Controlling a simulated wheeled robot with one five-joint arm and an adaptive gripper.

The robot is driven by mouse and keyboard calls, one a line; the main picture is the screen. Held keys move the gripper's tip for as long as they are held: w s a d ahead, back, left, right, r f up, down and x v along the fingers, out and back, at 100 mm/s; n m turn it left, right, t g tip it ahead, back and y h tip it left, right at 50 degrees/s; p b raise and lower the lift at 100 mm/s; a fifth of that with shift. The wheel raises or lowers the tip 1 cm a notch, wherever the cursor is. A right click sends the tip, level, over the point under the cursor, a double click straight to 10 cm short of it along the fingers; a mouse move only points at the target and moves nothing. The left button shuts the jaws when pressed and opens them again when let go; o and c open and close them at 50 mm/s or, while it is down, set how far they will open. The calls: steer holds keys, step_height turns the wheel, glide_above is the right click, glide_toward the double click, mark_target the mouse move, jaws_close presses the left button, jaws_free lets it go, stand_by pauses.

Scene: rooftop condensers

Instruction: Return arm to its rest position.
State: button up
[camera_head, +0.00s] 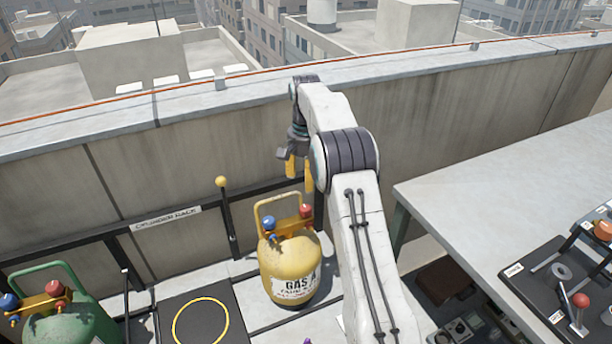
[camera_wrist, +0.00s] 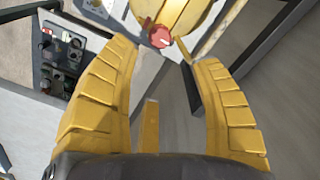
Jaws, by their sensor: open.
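My gripper (camera_head: 300,175) hangs from the end of my raised white arm in the head view, its yellow fingers pointing down. It is above and just behind the yellow gas cylinder (camera_head: 289,262), apart from it. In the wrist view my gripper (camera_wrist: 164,50) has its two yellow fingers spread wide, with nothing held between them. The yellow cylinder also shows at the top of the wrist view (camera_wrist: 178,12), with its red valve knob (camera_wrist: 159,37) beyond the fingertips. The cylinder stands upright and bears a "GAS A" label.
A green cylinder (camera_head: 70,318) stands at lower left, beside a dark mat with a yellow ring (camera_head: 200,321). A labelled cylinder rack (camera_head: 166,218) runs along the parapet (camera_head: 440,85). A grey table (camera_head: 500,170) with a tool board fills the right. A control box (camera_head: 459,328) sits below.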

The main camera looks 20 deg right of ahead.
stand_by(0.6)
step_height(320, 180, down, 5)
steer(key=n, duration=0.4)
steer(key=s+a+f+n+g, duration=0.15)
steer(key=s+f, duration=0.25)
steer(key=s, duration=0.4)
steer(key=s+a+r+n, duration=0.1)
steer(key=s+a+r, duration=0.2)
steer(key=s, duration=0.5)
steer(key=s+a+r+n+t, duration=0.1)
steer(key=s+a+r, duration=0.25)
steer(key=s, duration=0.55)
steer(key=s+a+r+n, duration=0.1)
steer(key=s+a+r, duration=0.15)
steer(key=s, duration=0.55)
step_height(320, 180, up, 7)
steer(key=s+a+t, duration=0.1)
steer(key=s+t, duration=0.1)
steer(key=t, duration=0.2)
steer(key=shift+a+n, duration=0.3)
steer(key=shift+n, duration=0.05)
